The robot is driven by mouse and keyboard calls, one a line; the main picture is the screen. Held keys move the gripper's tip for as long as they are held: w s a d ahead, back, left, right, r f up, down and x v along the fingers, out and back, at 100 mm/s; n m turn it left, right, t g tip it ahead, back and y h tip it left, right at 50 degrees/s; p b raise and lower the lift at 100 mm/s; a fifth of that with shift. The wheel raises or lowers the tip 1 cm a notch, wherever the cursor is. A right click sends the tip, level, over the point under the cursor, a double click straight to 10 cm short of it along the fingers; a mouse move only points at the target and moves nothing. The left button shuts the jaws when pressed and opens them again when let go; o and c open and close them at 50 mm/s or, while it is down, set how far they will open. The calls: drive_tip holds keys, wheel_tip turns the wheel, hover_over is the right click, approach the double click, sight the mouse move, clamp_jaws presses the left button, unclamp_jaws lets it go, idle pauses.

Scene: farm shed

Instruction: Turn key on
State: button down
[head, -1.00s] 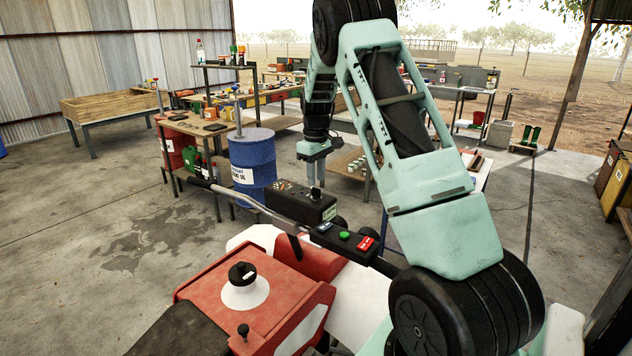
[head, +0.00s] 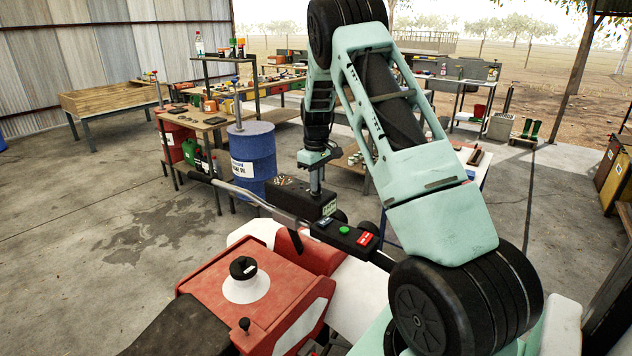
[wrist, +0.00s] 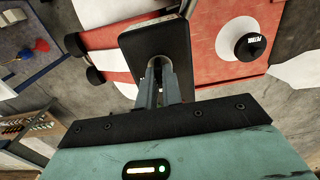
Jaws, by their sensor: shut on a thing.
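A black control box (head: 284,199) sits on the handlebar of the red and white machine (head: 225,279). It shows in the wrist view as a dark panel (wrist: 180,38). My gripper (head: 316,190) points straight down onto the top of this box. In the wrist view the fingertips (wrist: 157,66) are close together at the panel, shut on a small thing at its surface. That thing is most likely the key, but the fingers hide nearly all of it, so its turn position cannot be told.
A lower black switch box (head: 343,238) with a green button and a red label is close to my gripper. The metal handlebar (head: 240,192) runs left. A blue drum (head: 252,160) stands behind.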

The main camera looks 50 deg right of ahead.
drive_tip(key=m+b, duration=0.1)
drive_tip(key=m, duration=0.4)
drive_tip(key=shift+m, duration=0.3)
drive_tip(key=m, duration=0.6)
drive_tip(key=shift+r, duration=0.15)
drive_tip(key=shift+w+d, duration=0.1)
idle(0.4)
drive_tip(key=c, duration=1.6)
unclamp_jaws()
drive_tip(key=shift+o, duration=0.2)
wheel_tip(320, 180, up, 17)
drive_tip(key=b, duration=0.4)
drive_tip(key=shift+r, duration=0.15)
